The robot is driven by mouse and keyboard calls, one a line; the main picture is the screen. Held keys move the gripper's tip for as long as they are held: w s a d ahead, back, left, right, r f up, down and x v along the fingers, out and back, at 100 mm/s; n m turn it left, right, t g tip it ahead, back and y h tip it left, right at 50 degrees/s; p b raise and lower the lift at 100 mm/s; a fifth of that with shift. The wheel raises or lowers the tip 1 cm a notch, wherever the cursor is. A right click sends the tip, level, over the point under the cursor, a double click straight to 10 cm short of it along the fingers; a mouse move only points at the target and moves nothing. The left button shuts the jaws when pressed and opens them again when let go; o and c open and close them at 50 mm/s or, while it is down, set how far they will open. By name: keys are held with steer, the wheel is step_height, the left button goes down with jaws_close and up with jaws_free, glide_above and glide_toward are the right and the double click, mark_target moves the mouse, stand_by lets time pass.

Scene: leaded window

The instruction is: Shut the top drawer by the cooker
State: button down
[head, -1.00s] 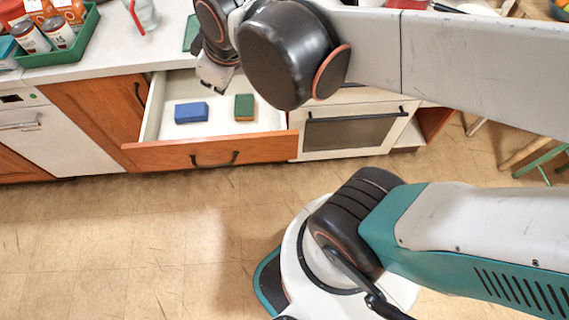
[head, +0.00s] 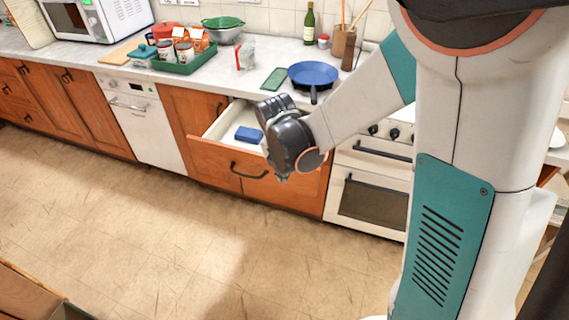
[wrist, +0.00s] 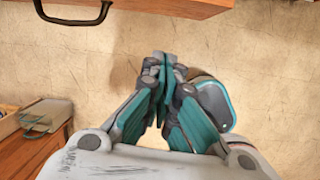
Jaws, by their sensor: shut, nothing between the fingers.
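The top drawer (head: 218,158) by the cooker (head: 368,190) stands pulled out, with an orange-brown wooden front and a dark handle. A blue block (head: 249,134) lies inside it. My arm's dark end joints hide the drawer's right part in the head view, and my fingers cannot be made out there. In the wrist view my gripper (wrist: 164,58) is shut and empty, over the floor. The wooden drawer front (wrist: 165,5) and its dark handle (wrist: 75,14) show at the top edge of that view, apart from the fingertips.
The counter above holds a green tray (head: 183,64) with cans and boxes, a blue pan (head: 313,74) and a bottle (head: 309,27). A white dishwasher (head: 143,122) stands left of the drawer. The floor in front is clear, with a wooden piece at the lower left.

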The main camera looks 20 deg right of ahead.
steer(key=f+n, duration=0.1)
steer(key=f, duration=0.1)
steer(key=b, duration=0.6)
glide_toward(292, 182)
steer(key=shift+s+d+f, duration=0.1)
steer(key=shift+s+f, duration=0.1)
steer(key=shift+f, duration=0.7)
steer(key=shift+s+a+f, duration=0.1)
steer(key=shift+s+f, duration=0.1)
steer(key=shift+f, duration=0.7)
steer(key=shift+s+d+f, duration=0.1)
steer(key=shift+s+f, duration=0.1)
steer(key=shift+f, duration=0.7)
